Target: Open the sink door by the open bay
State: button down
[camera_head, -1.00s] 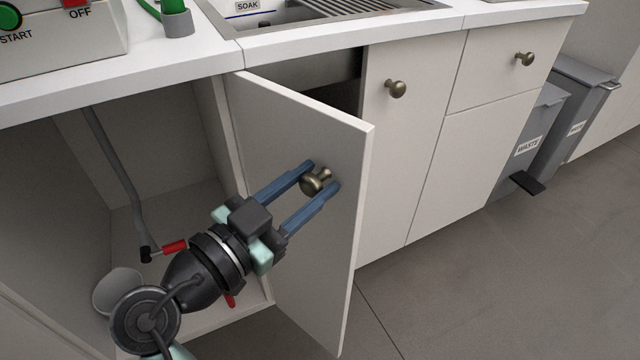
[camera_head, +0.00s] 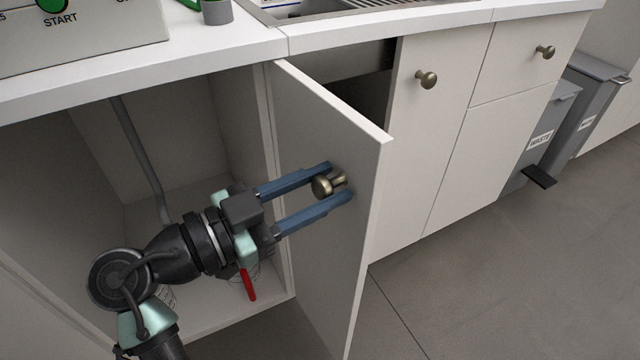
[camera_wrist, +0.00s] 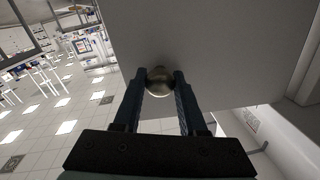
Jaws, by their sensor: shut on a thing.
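The sink door (camera_head: 330,125) beside the open bay (camera_head: 165,150) stands partly open, swung out from its hinge side at the bay. Its round brass knob (camera_head: 322,186) is on the outer face near the free edge. My gripper (camera_head: 338,183) is shut on this knob, with one blue finger on each side. In the wrist view, the knob (camera_wrist: 159,80) sits between the two fingertips against the pale door (camera_wrist: 215,50). The dark gap behind the door shows part of the sink cupboard's inside.
A second closed door with a brass knob (camera_head: 426,79) is right of the opening. Grey waste bins (camera_head: 545,130) stand farther right. A grey pipe (camera_head: 140,150) and a red lever (camera_head: 248,284) are in the open bay. The floor (camera_head: 500,270) at right is clear.

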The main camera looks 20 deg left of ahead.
jog(key=shift+c, duration=2.3)
grip_release()
jog(key=p+v, duration=0.3)
jog(key=v, duration=1)
